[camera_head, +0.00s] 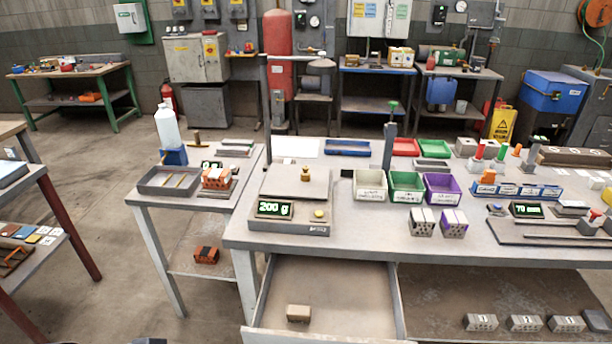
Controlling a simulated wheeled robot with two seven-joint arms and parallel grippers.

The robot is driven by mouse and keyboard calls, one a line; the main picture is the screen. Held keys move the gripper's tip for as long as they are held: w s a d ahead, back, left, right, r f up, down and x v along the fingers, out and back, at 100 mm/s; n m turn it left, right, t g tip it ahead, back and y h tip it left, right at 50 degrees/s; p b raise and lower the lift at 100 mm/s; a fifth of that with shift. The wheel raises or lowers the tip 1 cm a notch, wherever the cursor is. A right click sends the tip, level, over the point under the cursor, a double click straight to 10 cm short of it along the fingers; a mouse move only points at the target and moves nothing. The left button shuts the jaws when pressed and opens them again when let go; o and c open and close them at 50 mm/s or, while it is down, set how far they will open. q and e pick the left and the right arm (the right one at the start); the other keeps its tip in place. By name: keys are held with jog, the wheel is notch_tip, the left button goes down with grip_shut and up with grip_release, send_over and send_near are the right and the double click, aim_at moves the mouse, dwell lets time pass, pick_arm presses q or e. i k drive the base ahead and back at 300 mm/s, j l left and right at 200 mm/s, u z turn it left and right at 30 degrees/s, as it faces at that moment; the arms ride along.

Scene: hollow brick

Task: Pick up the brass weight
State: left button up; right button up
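The brass weight (305,174) is a small gold-coloured piece standing upright on the plate of a grey bench scale (290,228). The scale's green display reads 200 g, and a yellow knob sits on its front right. The scale stands at the left end of the main workbench (365,235). Nothing covers the weight from this view. Neither of my grippers is in view.
White, green and purple bins (406,187) stand right of the scale, with two hollow bricks (423,222) before them. An open drawer (330,290) below holds a tan block (298,313). A side table (148,198) stands left.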

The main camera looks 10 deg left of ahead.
aim_at(305, 174)
jog(key=i+j, duration=0.15)
jog(key=j, duration=0.25)
jog(key=i+j, duration=0.15)
jog(key=j, duration=0.25)
jog(key=i+j, duration=0.15)
jog(key=j, duration=0.2)
jog(key=i+j+z, duration=0.1)
jog(key=j, duration=0.3)
jog(key=i+j, duration=0.15)
jog(key=j, duration=0.25)
jog(key=i+j, duration=0.15)
jog(key=j, duration=0.25)
